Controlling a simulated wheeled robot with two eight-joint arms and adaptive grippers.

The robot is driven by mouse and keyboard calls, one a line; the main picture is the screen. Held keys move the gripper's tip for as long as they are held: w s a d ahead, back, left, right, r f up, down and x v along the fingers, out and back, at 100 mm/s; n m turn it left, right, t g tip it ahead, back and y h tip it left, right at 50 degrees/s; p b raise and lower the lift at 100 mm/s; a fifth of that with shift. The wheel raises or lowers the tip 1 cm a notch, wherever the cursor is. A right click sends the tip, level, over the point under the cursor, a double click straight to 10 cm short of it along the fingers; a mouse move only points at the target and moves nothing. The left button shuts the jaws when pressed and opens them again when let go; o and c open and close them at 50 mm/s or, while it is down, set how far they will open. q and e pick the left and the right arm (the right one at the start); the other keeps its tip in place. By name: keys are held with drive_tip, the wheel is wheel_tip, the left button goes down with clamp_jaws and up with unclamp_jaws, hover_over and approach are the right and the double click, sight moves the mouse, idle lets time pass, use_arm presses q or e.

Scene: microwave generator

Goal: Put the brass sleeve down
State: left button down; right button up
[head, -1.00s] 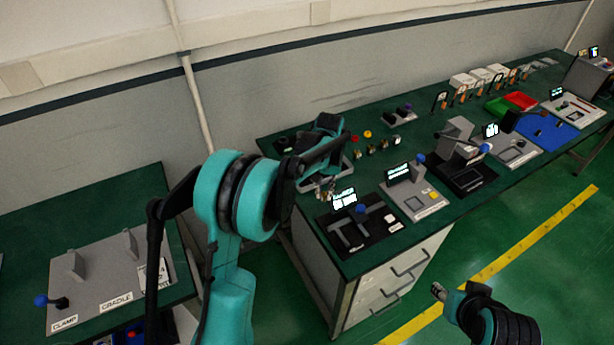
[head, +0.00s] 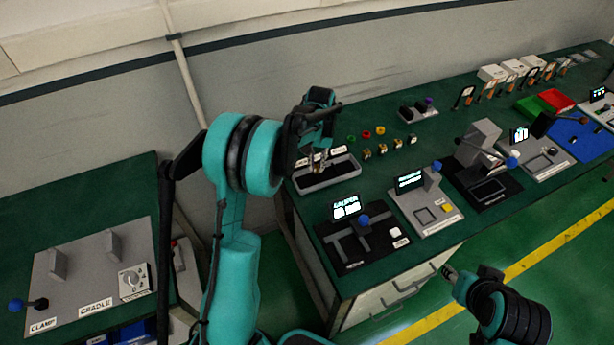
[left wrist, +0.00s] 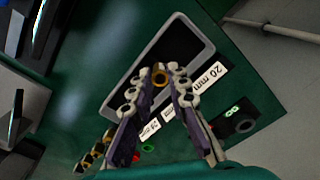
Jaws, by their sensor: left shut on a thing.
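My left gripper (head: 318,167) is shut on the brass sleeve (left wrist: 160,77), a small gold ring between the fingertips in the left wrist view. In that view the fingertips (left wrist: 159,72) and sleeve overlap the near part of a grey-rimmed tray (left wrist: 206,33) with a dark inside. In the head view the tray (head: 350,176) lies under the gripper at the left end of the bench. The gap between sleeve and tray floor is hard to judge. My right gripper (head: 449,272) is low at the right, away from the bench top; its jaws are too small to read.
Labels, one reading 20 mm (left wrist: 209,79), lie beside the tray. Several small brass-coloured parts (head: 383,150) and coloured rings (head: 366,134) stand right of it. A black fixture with a blue knob (head: 364,220) and lit display (head: 346,207) stands in front.

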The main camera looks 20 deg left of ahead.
use_arm(q)
drive_tip(key=a+f, duration=0.2)
drive_tip(key=shift+s+a, duration=0.3)
drive_tip(key=shift+a, duration=0.05)
drive_tip(key=shift+s+a, duration=0.15)
drive_tip(key=shift+a, duration=0.1)
drive_tip(key=shift+f+b, duration=0.2)
drive_tip(key=shift+b, duration=0.1)
wheel_tip(320, 180, down, 4)
drive_tip(key=shift+r+b, duration=0.1)
drive_tip(key=shift+b, duration=0.5)
drive_tip(key=shift+r, duration=0.1)
